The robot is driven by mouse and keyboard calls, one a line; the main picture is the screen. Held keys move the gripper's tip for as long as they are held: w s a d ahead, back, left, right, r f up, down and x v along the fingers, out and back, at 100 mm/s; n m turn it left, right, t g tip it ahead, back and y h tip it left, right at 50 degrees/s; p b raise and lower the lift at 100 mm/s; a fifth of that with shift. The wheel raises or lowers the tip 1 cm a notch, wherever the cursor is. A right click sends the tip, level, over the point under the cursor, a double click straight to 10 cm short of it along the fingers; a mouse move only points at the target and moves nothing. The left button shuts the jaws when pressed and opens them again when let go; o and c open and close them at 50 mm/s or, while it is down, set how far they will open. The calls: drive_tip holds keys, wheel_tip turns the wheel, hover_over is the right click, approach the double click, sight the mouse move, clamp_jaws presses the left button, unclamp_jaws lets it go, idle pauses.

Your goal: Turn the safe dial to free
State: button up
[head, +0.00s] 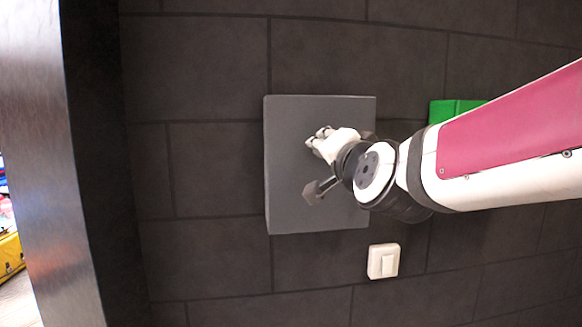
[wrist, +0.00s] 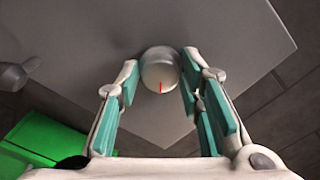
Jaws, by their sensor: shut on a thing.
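The safe (head: 285,205) is a flat grey box on the dark wall in the head view. Its grey face (wrist: 90,22) fills the upper part of the wrist view. The round silver dial (wrist: 159,66) has a short red mark, which points toward the bottom of the wrist picture. My gripper (wrist: 160,76) is shut on the dial, one finger on each side. In the head view my gripper (head: 319,141) is at the safe's face and hides the dial. A grey handle (head: 314,193) sticks out below it and shows at the left in the wrist view (wrist: 14,76). No lettering is readable.
A green box (head: 452,109) is on the wall right of the safe, partly behind my arm; it also shows in the wrist view (wrist: 45,140). A white switch (head: 383,261) is below the safe. A door frame edge (head: 45,200) stands at the left.

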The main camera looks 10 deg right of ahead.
drive_tip(key=shift+r+m+b, duration=0.15)
drive_tip(key=shift+m+b, duration=2.95)
drive_tip(key=shift+m, duration=0.7)
drive_tip(key=o, duration=1.2)
drive_tip(key=s, duration=1.2)
